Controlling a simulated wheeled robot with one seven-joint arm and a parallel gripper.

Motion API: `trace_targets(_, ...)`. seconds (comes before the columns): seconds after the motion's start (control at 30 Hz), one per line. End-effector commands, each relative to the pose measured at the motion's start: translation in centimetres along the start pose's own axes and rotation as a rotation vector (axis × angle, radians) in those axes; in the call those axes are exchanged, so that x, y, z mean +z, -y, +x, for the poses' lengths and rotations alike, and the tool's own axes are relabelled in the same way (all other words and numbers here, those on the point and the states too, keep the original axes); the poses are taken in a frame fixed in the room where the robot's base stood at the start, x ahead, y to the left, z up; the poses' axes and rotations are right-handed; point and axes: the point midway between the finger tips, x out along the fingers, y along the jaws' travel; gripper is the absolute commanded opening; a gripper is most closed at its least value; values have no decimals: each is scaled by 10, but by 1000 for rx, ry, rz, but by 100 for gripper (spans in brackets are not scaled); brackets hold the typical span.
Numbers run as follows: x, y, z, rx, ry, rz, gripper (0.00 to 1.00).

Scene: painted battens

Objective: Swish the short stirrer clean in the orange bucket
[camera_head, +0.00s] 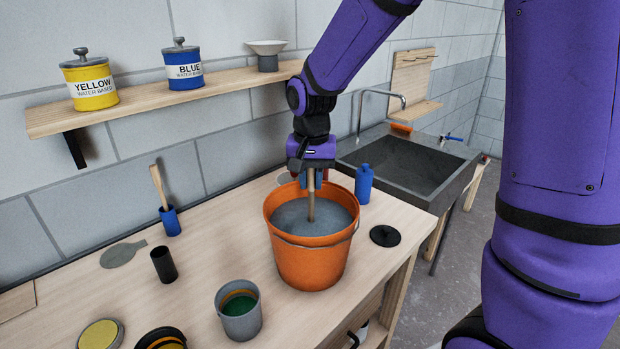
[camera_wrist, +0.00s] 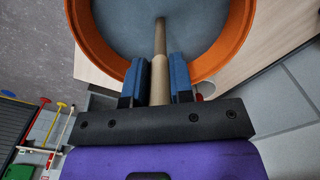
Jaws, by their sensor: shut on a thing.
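The orange bucket (camera_head: 308,262) stands on the bench and holds grey liquid. My gripper (camera_head: 311,182) is above the bucket, pointing down, and is shut on the short stirrer (camera_head: 311,205), a wooden stick held upright. The stirrer's lower end is hidden in the liquid. In the wrist view the stirrer (camera_wrist: 160,70) sits between the two blue finger pads of my gripper (camera_wrist: 160,75) and reaches into the liquid inside the orange bucket (camera_wrist: 85,35).
A blue bottle (camera_head: 364,184) stands right behind the bucket, with a black lid (camera_head: 385,236) to its right. A grey can with green paint (camera_head: 239,312), a black cup (camera_head: 163,265) and a blue holder with a wooden stick (camera_head: 170,221) stand left. A sink (camera_head: 410,165) is beyond.

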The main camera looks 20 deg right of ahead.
Motion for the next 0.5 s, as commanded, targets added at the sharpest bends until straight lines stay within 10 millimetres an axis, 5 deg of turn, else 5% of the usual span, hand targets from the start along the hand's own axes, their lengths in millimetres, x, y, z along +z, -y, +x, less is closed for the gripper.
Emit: trace_targets(0.5, 0, 0, -19, 0, -1, 0, 0)
